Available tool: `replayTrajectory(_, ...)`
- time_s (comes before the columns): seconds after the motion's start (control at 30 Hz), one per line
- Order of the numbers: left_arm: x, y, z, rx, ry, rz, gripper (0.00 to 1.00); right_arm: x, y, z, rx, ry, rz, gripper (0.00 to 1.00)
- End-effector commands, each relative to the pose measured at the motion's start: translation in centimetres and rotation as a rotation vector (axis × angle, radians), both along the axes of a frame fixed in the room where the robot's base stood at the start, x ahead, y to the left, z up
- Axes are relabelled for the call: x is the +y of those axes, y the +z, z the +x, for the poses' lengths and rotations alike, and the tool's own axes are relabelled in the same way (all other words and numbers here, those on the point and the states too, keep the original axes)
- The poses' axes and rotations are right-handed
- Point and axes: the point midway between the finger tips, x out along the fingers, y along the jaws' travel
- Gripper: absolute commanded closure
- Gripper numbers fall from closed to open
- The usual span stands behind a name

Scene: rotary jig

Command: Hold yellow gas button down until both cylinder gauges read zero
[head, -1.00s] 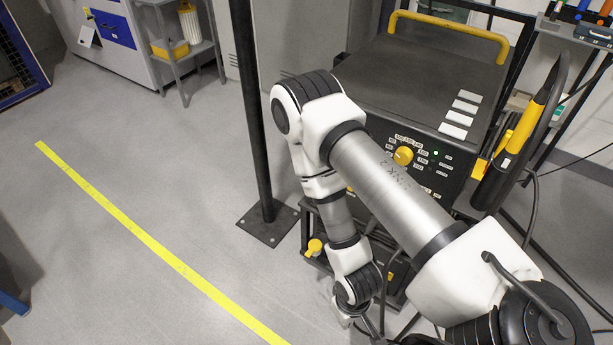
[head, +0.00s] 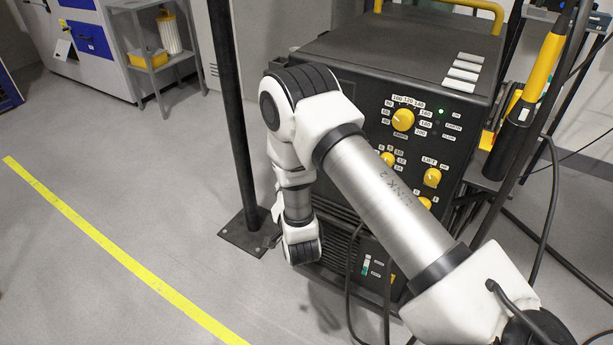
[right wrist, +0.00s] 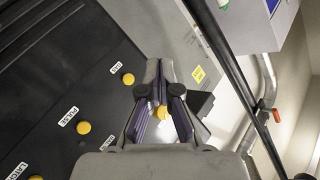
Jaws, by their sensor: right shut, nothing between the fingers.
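In the right wrist view, a dark panel carries a row of round yellow buttons with white labels. The upper button (right wrist: 128,79) has a short label (right wrist: 115,67), which may read GAS, but it is too small to be sure. A second button (right wrist: 84,127) sits lower left beside a label that looks like PULSE. My right gripper (right wrist: 167,88) is shut and empty, to the right of the upper button and apart from it in the picture. A yellow patch shows between its finger bases. In the head view its fingers are hidden. No cylinder gauges are visible. My left gripper is out of view.
A black machine (head: 440,105) with yellow knobs (head: 403,119) stands behind my right arm. A dark post (head: 232,120) on a floor plate is close to its left. Cables hang at the right. The floor left of the post is open, with a yellow line (head: 110,245).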

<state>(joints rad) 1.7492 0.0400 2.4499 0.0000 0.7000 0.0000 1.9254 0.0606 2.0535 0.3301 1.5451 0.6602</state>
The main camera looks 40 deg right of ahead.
Motion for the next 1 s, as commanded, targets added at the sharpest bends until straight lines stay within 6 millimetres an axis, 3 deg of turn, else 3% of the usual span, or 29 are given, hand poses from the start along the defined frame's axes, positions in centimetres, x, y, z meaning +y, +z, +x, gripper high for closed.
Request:
replayTrajectory(0.43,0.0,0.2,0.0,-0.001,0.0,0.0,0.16,-0.6,0.4,0.4,-0.014,-0.004,0.002,1.0)
replayTrajectory(1.0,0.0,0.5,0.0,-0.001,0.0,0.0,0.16,-7.5,0.3,3.2,-0.011,-0.003,0.002,1.0)
